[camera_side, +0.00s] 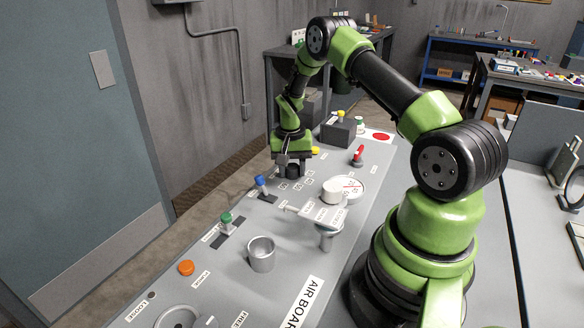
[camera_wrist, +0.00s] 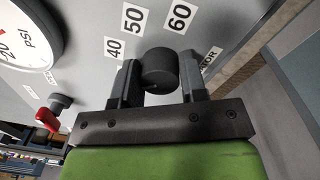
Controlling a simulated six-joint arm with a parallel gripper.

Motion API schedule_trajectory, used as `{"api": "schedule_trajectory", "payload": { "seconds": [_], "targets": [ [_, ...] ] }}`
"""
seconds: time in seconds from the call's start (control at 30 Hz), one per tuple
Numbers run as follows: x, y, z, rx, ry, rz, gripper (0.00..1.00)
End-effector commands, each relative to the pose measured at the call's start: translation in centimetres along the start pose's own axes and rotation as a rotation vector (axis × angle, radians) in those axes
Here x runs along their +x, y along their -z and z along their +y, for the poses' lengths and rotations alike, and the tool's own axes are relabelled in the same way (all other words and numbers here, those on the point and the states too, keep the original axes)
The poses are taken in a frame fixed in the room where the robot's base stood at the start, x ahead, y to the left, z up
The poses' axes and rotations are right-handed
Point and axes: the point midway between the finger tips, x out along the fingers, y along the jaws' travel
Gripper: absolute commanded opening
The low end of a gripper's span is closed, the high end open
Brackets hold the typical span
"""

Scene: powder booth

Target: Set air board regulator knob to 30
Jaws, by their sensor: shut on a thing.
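The regulator knob (camera_wrist: 158,69) is a short dark grey cylinder on the grey air board (camera_wrist: 85,85). Printed labels 40, 50 and 60 stand beside it, and a label ending in "OR" is partly hidden by a finger. My gripper (camera_wrist: 160,84) is shut on the knob, one finger on each side. In the side view my gripper (camera_side: 292,164) points down at the far part of the board, with the dark knob (camera_side: 292,172) between its fingers. I cannot make out a pointer mark on the knob. The 30 label is not readable in the wrist view.
A white PSI gauge (camera_wrist: 22,35) and a red-handled valve (camera_wrist: 56,116) lie left in the wrist view. The side view shows blue (camera_side: 260,181) and green (camera_side: 226,218) levers, an orange button (camera_side: 186,267) and a metal cup (camera_side: 261,254) nearer on the board.

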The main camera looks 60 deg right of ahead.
Motion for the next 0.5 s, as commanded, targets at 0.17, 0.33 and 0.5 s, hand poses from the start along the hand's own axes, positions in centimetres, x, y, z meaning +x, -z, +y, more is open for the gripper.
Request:
{"api": "schedule_trajectory", "payload": {
  "seconds": [0.17, 0.33, 0.5],
  "targets": [
    [-0.04, 0.01, 0.06, -0.058, -0.001, 0.002, 0.16],
    [-0.04, 0.01, 0.06, -0.083, -0.001, 0.003, 0.16],
    [-0.04, 0.02, 0.06, -0.088, -0.001, 0.004, 0.16]
  ]
}}
